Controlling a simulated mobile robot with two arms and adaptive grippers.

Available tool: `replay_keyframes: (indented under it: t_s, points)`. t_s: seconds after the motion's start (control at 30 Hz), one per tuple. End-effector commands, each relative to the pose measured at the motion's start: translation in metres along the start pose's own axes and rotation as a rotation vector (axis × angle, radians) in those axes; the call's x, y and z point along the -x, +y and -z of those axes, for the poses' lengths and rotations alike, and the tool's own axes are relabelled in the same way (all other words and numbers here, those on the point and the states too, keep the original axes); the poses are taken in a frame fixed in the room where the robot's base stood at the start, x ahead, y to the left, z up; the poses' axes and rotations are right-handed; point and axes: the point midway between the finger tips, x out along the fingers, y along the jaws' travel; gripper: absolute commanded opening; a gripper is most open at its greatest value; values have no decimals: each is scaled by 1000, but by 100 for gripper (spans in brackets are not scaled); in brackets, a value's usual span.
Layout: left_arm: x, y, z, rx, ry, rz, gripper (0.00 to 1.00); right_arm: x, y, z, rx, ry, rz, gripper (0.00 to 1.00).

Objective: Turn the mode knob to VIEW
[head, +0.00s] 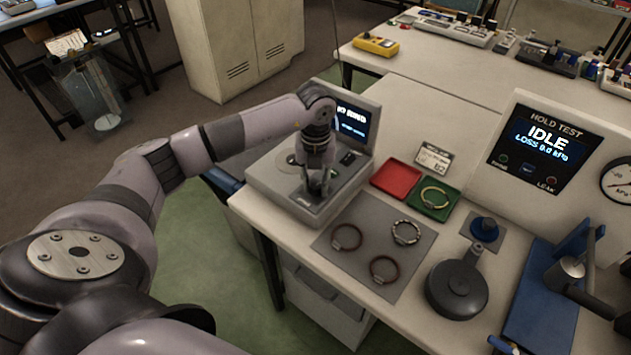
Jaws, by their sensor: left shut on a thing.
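A grey bench unit (268,190) with a tilted dark screen (352,123) stands at the table's left end. The screen's text is partly hidden by my arm and too small to read. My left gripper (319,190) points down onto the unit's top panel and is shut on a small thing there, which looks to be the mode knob. The fingers hide the knob, so its pointer and the VIEW mark cannot be made out.
A red tray (396,179) and a green tray (448,194) with a ring lie right of the unit. Several rings rest on a grey mat (340,262). A round black tool (457,290), a blue clamp stand (540,318) and a HOLD TEST panel (542,150) reading IDLE are further right.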

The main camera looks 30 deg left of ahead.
Motion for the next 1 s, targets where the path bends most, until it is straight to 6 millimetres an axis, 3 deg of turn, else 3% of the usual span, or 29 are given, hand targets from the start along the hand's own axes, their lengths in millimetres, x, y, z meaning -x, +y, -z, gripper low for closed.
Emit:
replay_keyframes:
  t_s: [1.0]
  points:
    - [3,-1,-1,967,-1,3,0,19,0,2,0,0,0,44]
